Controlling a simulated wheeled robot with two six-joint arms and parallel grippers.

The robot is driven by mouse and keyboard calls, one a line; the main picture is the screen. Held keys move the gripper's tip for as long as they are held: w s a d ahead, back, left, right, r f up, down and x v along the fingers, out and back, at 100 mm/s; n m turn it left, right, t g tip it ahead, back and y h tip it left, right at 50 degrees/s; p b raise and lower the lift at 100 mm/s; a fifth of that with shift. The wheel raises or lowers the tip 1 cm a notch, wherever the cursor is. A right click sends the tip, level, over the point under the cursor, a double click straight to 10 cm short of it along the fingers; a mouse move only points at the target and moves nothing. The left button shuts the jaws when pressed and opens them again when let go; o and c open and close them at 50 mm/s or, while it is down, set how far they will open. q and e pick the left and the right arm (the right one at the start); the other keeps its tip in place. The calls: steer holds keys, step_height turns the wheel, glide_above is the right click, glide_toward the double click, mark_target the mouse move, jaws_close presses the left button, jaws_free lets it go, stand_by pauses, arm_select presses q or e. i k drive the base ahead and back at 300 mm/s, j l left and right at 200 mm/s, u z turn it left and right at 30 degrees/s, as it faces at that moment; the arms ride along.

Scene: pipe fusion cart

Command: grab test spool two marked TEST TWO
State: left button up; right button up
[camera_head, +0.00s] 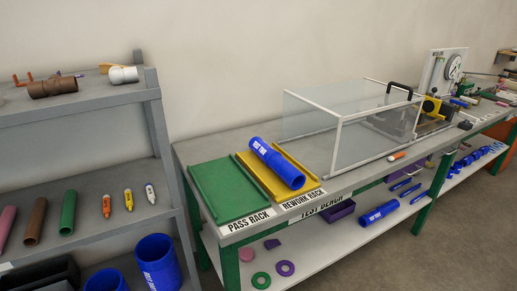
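A blue spool (276,163) with a collar and white lettering lies tilted across the yellow rework rack (310,184) on the bench. Its lettering is too small to read surely, though the last word looks like TWO. Another blue spool (379,213) with white marking lies on the lower shelf under the bench; its marking is not readable. Neither of my grippers is in view.
The green pass rack (228,190) is empty, left of the rework rack. A clear box with a white frame (338,135) stands to its right. A grey shelf unit (95,171) holds pipes and markers at left. Blue buckets (158,262) stand below.

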mark_target(293, 177)
steer(key=u, duration=0.4)
steer(key=i+l+u, duration=0.15)
steer(key=l+u, duration=0.25)
steer(key=l, duration=0.15)
steer(key=l+u, duration=0.35)
steer(key=l, duration=0.2)
steer(key=l+u, duration=0.4)
steer(key=l, duration=0.2)
